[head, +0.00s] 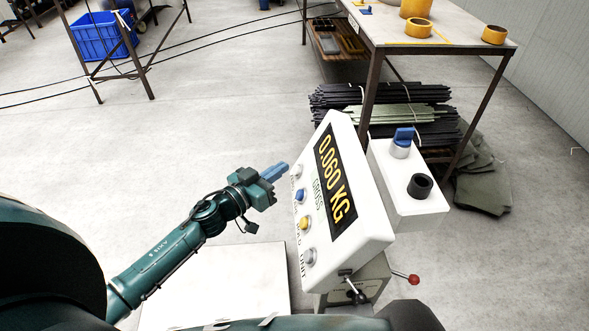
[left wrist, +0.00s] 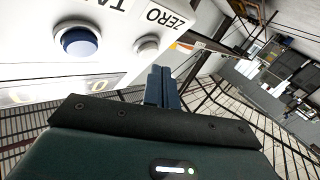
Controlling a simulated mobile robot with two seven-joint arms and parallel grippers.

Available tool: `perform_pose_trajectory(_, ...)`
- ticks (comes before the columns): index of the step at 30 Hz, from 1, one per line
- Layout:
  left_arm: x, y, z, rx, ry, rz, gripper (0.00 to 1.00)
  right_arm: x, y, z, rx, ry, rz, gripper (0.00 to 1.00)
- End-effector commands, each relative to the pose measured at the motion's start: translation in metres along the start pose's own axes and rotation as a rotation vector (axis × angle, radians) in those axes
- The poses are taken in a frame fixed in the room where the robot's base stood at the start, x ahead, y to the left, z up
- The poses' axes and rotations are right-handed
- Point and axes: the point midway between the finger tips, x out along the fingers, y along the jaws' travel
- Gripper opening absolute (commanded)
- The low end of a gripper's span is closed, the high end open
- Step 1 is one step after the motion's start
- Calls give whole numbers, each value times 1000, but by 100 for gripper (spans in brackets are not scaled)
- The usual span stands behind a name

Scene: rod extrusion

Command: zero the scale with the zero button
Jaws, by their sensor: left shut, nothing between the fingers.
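The white scale head (head: 365,235) stands tilted, its display (head: 335,175) reading 0.060 KG with GROSS below. A column of buttons runs along its left side. The grey zero button (head: 297,170) is at the top, with a blue button (head: 300,195) below it. In the left wrist view the zero button (left wrist: 147,46) sits beside its ZERO label (left wrist: 166,15), with the blue button (left wrist: 79,41) to its left. My left gripper (head: 284,168) is shut and empty, its blue fingertips (left wrist: 161,71) close to the zero button. I cannot tell whether they touch. My right gripper is not in view.
A yellow button (head: 305,223) and a lower grey button (head: 309,257) are nearby. A white side panel (head: 405,195) holds a blue-topped piece and a black ring. A white platform (head: 220,285) lies below. A table (head: 450,35) with yellow rolls stands behind.

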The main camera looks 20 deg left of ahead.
Motion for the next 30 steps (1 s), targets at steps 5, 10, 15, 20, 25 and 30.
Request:
perform_pose_trajectory(5, 4, 3, 3, -1, 0, 0, 0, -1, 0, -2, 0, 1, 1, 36)
perform_pose_trajectory(10, 6, 5, 4, 0, 0, 1, 0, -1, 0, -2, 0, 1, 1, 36)
perform_pose_trajectory(15, 6, 4, 4, 0, 0, 0, 0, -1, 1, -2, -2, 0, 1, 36)
perform_pose_trajectory(20, 6, 5, 4, 0, 0, 0, 0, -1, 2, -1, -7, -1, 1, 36)
perform_pose_trajectory(25, 8, 6, 5, -1, 1, 0, 0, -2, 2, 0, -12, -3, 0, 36)
perform_pose_trajectory(30, 9, 6, 6, -1, 1, 0, 0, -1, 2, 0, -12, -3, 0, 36)
